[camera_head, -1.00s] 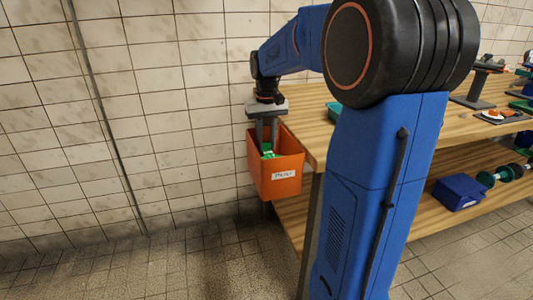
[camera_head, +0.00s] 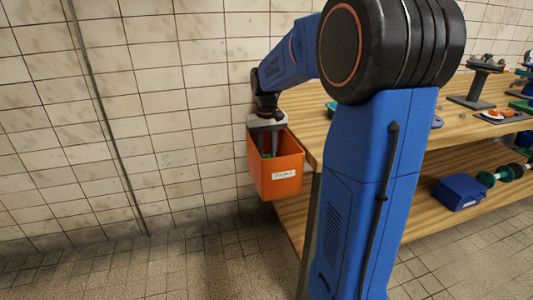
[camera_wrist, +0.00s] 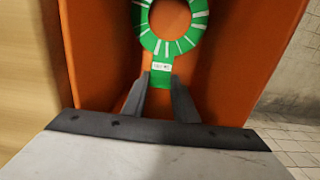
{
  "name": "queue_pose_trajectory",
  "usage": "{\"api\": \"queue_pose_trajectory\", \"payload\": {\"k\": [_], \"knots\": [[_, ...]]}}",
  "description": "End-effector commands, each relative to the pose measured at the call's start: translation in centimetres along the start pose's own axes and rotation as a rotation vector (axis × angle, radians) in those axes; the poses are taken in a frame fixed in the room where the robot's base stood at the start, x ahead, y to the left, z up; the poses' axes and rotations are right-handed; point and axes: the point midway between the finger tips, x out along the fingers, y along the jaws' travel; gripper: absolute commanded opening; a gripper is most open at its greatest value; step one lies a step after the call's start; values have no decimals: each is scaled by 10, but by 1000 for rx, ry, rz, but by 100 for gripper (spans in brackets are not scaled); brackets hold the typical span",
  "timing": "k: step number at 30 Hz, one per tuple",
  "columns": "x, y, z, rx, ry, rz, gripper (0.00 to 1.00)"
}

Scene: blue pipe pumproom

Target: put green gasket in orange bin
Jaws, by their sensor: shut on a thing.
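The green gasket (camera_wrist: 172,47) is a flat ring with white marks and a small labelled tab. My gripper (camera_wrist: 160,82) is shut on its tab in the wrist view, and the ring extends beyond the fingertips. The orange bin (camera_head: 277,181) hangs at the end of the wooden bench and carries a white label. Its orange walls (camera_wrist: 240,55) surround the gasket and fingers in the wrist view. In the head view my gripper (camera_head: 268,152) points down with its fingers inside the bin's opening. Most of the gasket is hidden there by the bin's front wall.
The wooden bench (camera_head: 308,120) is right of the bin, with its edge close by. A blue bin (camera_head: 460,191) and green-ended parts (camera_head: 487,179) are on the lower shelf. The tiled wall (camera_head: 190,110) is behind. The floor to the left is clear.

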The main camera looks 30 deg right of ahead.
Motion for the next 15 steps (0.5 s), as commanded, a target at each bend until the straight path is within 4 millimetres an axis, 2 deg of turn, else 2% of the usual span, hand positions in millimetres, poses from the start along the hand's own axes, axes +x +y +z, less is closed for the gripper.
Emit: {"api": "queue_pose_trajectory", "payload": {"k": [10, 11, 12, 15], "knots": [[6, 0, 0, 0, 0, 0, 0], [6, 0, 0, 0, 0, 0, 33], [6, 0, 0, 0, 0, 0, 43], [6, 0, 0, 0, 0, 0, 45]]}}
